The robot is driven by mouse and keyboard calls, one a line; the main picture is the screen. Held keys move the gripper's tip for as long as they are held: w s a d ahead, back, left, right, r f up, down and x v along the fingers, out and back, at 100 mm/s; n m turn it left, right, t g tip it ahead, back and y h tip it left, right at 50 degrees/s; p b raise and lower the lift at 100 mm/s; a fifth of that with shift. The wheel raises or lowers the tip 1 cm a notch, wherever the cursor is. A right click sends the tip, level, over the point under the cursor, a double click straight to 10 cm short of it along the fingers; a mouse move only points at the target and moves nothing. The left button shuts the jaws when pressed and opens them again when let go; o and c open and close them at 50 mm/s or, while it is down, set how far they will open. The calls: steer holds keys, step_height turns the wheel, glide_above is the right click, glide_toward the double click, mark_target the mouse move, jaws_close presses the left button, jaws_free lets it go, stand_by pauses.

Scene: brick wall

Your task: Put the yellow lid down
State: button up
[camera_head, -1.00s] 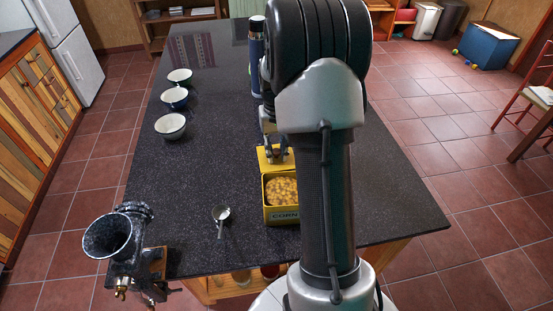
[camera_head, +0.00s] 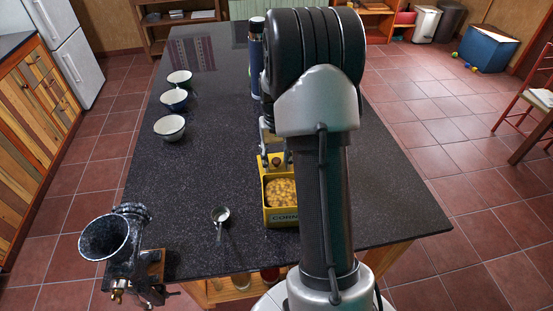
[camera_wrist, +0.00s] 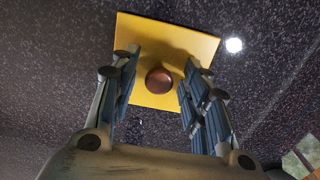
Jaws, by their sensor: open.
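The yellow lid (camera_wrist: 170,45) is a flat square plate with a round brown knob (camera_wrist: 159,80) at its middle. In the head view, the lid (camera_head: 263,168) lies just behind the yellow corn tin (camera_head: 266,215), partly hidden by my gripper (camera_head: 275,160). The tin is open and full of yellow corn. In the wrist view, my gripper (camera_wrist: 157,85) is open, with one finger on each side of the knob and visible gaps between. The lid appears to lie on the dark counter; its exact contact is hard to see.
A ladle (camera_head: 220,217) lies left of the tin. A speckled grinder (camera_head: 108,240) is at the counter's near left corner. Several bowls (camera_head: 170,127) stand at the left, and a dark blue bottle (camera_head: 257,55) stands behind my gripper. The counter's right side (camera_head: 400,185) is bare.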

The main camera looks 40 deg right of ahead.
mark_target(276, 160)
step_height(276, 160, up, 12)
steer(key=p, duration=0.4)
steer(key=s+a+r+n+t, duration=0.1)
steer(key=a+r, duration=0.6)
steer(key=a, duration=0.1)
steer(key=s+a+r+n+t, duration=0.25)
steer(key=s+a+r, duration=0.35)
steer(key=s+a, duration=0.55)
steer(key=s+a+f+n+t, duration=0.1)
steer(key=s+a+n, duration=0.1)
steer(key=s+a, duration=0.5)
steer(key=shift+s+a+n, duration=0.15)
steer(key=shift+s+n, duration=0.05)
steer(key=shift+n, duration=0.15)
